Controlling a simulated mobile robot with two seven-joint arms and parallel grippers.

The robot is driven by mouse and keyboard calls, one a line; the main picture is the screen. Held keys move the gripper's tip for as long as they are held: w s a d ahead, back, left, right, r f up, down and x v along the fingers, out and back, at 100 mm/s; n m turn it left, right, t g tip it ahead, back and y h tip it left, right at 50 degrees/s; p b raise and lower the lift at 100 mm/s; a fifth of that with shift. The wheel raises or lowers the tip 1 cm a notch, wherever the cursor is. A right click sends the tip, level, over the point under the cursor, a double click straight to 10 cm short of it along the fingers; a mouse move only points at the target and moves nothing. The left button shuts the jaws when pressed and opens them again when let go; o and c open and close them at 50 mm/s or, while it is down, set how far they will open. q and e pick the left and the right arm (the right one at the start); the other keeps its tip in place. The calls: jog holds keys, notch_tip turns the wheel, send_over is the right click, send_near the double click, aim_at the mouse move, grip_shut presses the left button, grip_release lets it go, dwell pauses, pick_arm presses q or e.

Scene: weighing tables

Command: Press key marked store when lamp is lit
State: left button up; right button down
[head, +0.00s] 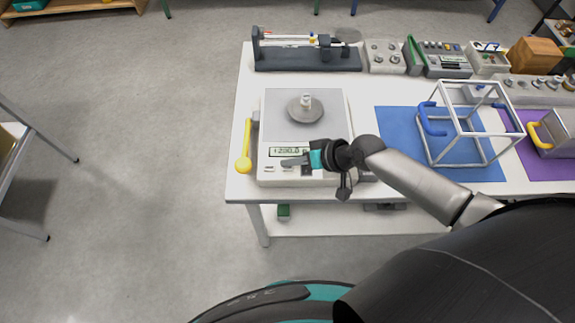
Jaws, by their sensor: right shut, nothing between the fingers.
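The weighing scale (334,104) stands at the left front of the white table, with a round pan (304,115) and a small metal weight (307,101) on it. Its display (287,152) shows digits that look like 1200.0, too small to read surely. A row of small keys (269,168) lies below the display; their markings cannot be read. I cannot pick out a lit lamp. My right gripper (288,163) is shut and empty, its tips over the key row just below the display, hiding part of it. I cannot tell whether it touches a key. My left gripper is not in view.
A yellow-knobbed lever (244,150) lies left of the scale. A white open frame (466,125) with a blue handle stands on a blue mat (396,125) to the right. A dark balance device (307,59) and weight trays (385,56) line the back.

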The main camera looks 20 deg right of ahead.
aim_at(292, 170)
jog(key=shift+f, duration=0.4)
jog(key=shift+f+b, duration=0.4)
jog(key=shift+b, duration=0.15)
jog(key=shift+r, duration=0.1)
dwell(0.5)
jog(key=shift+r+p, duration=0.75)
jog(key=shift+p, duration=0.1)
notch_tip(292, 170, up, 5)
jog(key=p, duration=0.5)
dwell(0.4)
